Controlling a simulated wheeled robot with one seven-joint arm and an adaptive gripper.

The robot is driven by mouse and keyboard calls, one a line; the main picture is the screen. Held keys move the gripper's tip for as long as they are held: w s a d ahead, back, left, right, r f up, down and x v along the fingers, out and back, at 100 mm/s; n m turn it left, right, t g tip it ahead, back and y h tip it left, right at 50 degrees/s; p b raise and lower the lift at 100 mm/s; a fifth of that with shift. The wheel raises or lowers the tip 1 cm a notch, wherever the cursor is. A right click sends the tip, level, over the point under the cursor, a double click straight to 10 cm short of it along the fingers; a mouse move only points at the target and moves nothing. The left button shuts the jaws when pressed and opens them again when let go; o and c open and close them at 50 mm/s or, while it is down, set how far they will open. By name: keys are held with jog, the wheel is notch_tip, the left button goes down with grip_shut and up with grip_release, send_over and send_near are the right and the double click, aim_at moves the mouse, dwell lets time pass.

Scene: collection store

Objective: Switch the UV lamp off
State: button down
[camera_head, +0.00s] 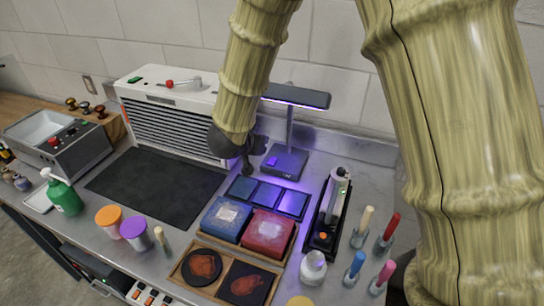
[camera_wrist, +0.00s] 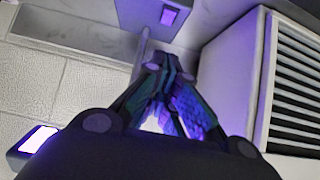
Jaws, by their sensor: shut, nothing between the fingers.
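The UV lamp (camera_head: 284,165) stands on the bench at the back, with a grey base, an upright post and a flat dark head. A violet strip glows under the head, and violet light falls on the bench. A small violet switch (camera_head: 271,161) sits on its base; it also shows in the wrist view (camera_wrist: 169,16). My gripper (camera_head: 249,172) is left of the lamp base, close to the switch and apparently apart from it. In the wrist view my gripper (camera_wrist: 166,62) is shut and empty, its tips pointing toward the base. The arm hides part of the bench behind.
A white louvred unit (camera_head: 170,110) stands left of my gripper. The dark mat (camera_head: 155,187) is clear.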

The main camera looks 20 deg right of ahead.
jog(key=shift+w+d+r+b, duration=0.1)
jog(key=shift+w+d+b, duration=0.05)
jog(key=shift+b, duration=0.3)
jog(key=shift+r, duration=0.1)
jog(key=p, duration=0.3)
send_over(273, 160)
notch_tip(273, 160, down, 8)
jog(key=shift+r, duration=0.15)
jog(key=shift+f+p, duration=0.35)
jog(key=shift+f, duration=0.9)
